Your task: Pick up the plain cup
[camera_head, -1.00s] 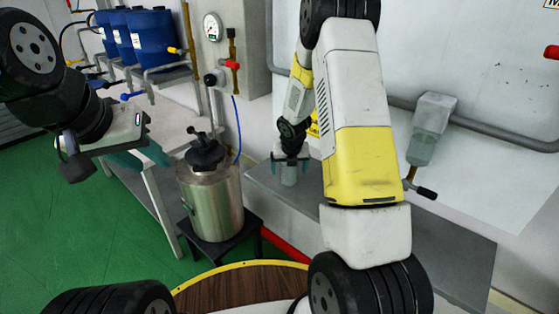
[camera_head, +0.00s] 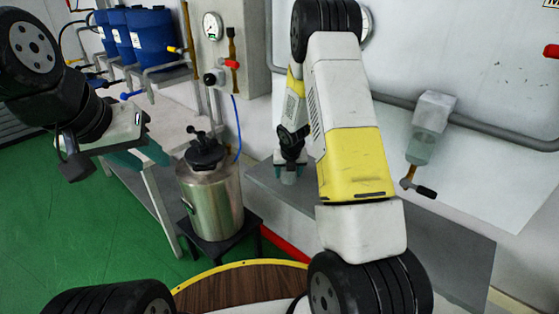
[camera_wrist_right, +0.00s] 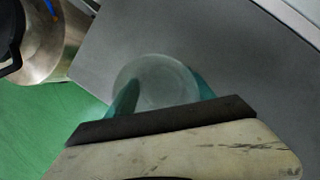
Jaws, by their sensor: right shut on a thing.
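The plain cup (camera_head: 289,178) is a small, clear, pale cup at the left end of the grey bench in the head view. My right gripper (camera_head: 290,163) points down at it from above, with its fingers on either side. In the right wrist view the cup (camera_wrist_right: 158,78) shows its round form between the two teal fingers (camera_wrist_right: 160,97), which are shut on it. I cannot tell whether its base touches the bench. My left gripper (camera_head: 142,158) is at the left, away from the cup; its finger gap is not clear.
The grey bench (camera_head: 420,240) is bare to the right of the cup. A steel tank (camera_head: 212,205) with a black top stands left of it on a dark stand. A clear dispenser (camera_head: 428,125) with a handle hangs on the wall. Blue containers (camera_head: 150,38) stand at the back left.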

